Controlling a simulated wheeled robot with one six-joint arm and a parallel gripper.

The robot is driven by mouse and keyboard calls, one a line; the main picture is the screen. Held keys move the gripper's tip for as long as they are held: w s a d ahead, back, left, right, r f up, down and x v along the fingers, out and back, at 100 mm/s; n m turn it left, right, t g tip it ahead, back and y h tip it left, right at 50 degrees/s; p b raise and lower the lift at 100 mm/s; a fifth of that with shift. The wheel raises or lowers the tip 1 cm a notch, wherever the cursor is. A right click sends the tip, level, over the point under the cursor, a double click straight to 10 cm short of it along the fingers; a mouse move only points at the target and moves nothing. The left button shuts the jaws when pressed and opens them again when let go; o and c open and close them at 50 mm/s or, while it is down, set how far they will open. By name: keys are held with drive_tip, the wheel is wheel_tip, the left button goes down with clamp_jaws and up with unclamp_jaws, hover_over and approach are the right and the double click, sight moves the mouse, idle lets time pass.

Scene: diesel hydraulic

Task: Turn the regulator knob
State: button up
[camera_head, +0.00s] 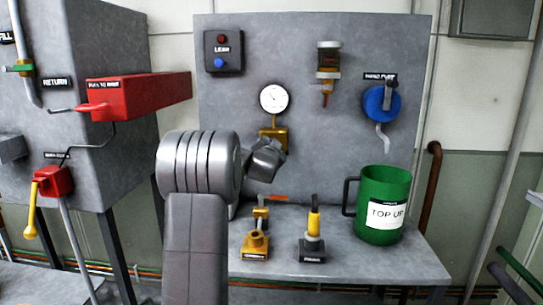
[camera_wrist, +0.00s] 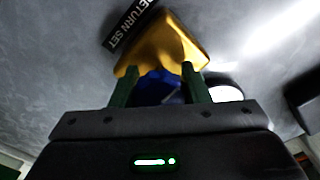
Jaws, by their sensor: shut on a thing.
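The regulator is a yellow-brass body on the grey back panel, below a round white gauge (camera_head: 273,98). Its body (camera_head: 272,136) is partly covered by my wrist in the head view. In the wrist view the yellow body (camera_wrist: 172,45) fills the top middle, beside a black label reading "RETURN SET" (camera_wrist: 130,24). A dark blue knob (camera_wrist: 158,86) sits under the body, between the two green fingers of my gripper (camera_wrist: 160,84). My gripper is shut on this knob. The fingers are hidden behind my arm in the head view.
A green "TOP UP" jug (camera_head: 397,185) stands on the shelf at right. A brass fitting (camera_head: 255,243) and a yellow-handled fitting (camera_head: 313,222) stand nearer. A blue round part (camera_head: 376,103) and a button box (camera_head: 223,51) are on the panel. A red box (camera_head: 145,95) juts out at left.

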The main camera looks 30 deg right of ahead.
drive_tip(key=m+b, duration=0.2)
drive_tip(key=m, duration=0.3)
drive_tip(key=shift+r, duration=0.1)
idle(0.5)
drive_tip(key=o, duration=1)
drive_tip(key=b+v, duration=0.3)
drive_tip(key=v, duration=1)
drive_tip(key=shift+s+a+b, duration=0.25)
drive_tip(key=shift+s+b, duration=0.05)
drive_tip(key=shift+w, duration=0.1)
